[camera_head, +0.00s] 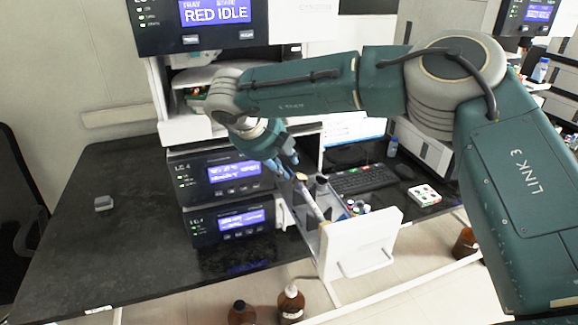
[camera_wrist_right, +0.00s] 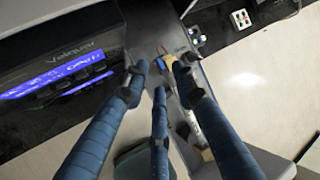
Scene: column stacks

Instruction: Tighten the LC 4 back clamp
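The LC 4 stack (camera_head: 215,175) stands on the dark bench, with lit blue displays. A drawer with a white front (camera_head: 362,245) is pulled out beside it. A pale column (camera_head: 308,200) lies lengthwise in the drawer; it also shows in the right wrist view (camera_wrist_right: 189,108). My right gripper (camera_head: 284,163) points down over the back end of the drawer. In the right wrist view its three blue fingers (camera_wrist_right: 161,80) are spread, with nothing held between them. The back clamp is too small and too covered by the fingers to make out clearly. My left gripper is not in view.
Several small capped vials (camera_head: 358,208) sit by the drawer. A keyboard (camera_head: 362,179) and a small white rack (camera_head: 424,195) lie to the right. Brown bottles (camera_head: 290,303) stand on the floor below. The bench at left is mostly clear.

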